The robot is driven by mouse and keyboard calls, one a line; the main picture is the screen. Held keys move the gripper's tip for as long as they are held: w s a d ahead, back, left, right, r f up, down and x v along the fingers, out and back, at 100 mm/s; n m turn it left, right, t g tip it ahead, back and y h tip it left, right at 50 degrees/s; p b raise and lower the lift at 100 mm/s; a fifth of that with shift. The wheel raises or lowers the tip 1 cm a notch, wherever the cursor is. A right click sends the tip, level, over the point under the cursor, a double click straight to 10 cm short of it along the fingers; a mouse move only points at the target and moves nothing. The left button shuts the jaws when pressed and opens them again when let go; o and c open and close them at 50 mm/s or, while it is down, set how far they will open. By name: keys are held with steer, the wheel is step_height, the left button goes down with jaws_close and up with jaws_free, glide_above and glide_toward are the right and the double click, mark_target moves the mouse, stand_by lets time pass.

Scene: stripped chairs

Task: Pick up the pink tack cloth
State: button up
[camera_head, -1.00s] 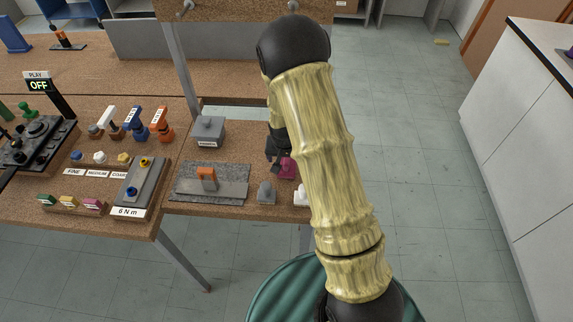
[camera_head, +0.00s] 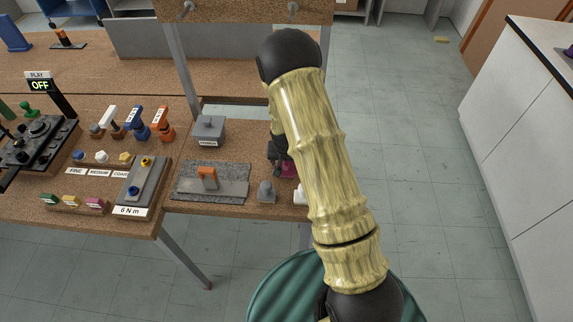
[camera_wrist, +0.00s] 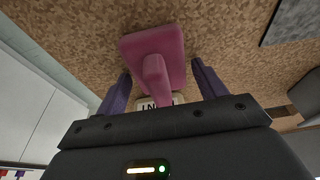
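The pink tack cloth (camera_wrist: 140,44) shows in the wrist view as a pink flat base with a raised pink grip on the cork bench top. A white label, partly hidden, is at its near side. In the head view only a small pink part (camera_head: 289,171) shows beside my arm. My gripper (camera_wrist: 160,70) is open, with one dark finger on each side of the raised grip and visible gaps between. In the head view my gripper (camera_head: 279,164) is over the pink piece and partly covers it.
A grey knobbed block (camera_head: 266,192) and a white one (camera_head: 300,195) stand close by at the bench's front edge. A grey mat (camera_head: 230,193) with an orange-handled tool lies to the left. A grey lidded box (camera_head: 208,131) stands behind it.

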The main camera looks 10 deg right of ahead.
steer(key=c, duration=0.8)
steer(key=shift+r, duration=0.15)
step_height(320, 180, up, 10)
steer(key=shift+f+b, duration=0.1)
steer(key=shift+b, duration=0.9)
steer(key=o, duration=0.4)
steer(key=shift+c, duration=1.2)
steer(key=shift+f, duration=0.1)
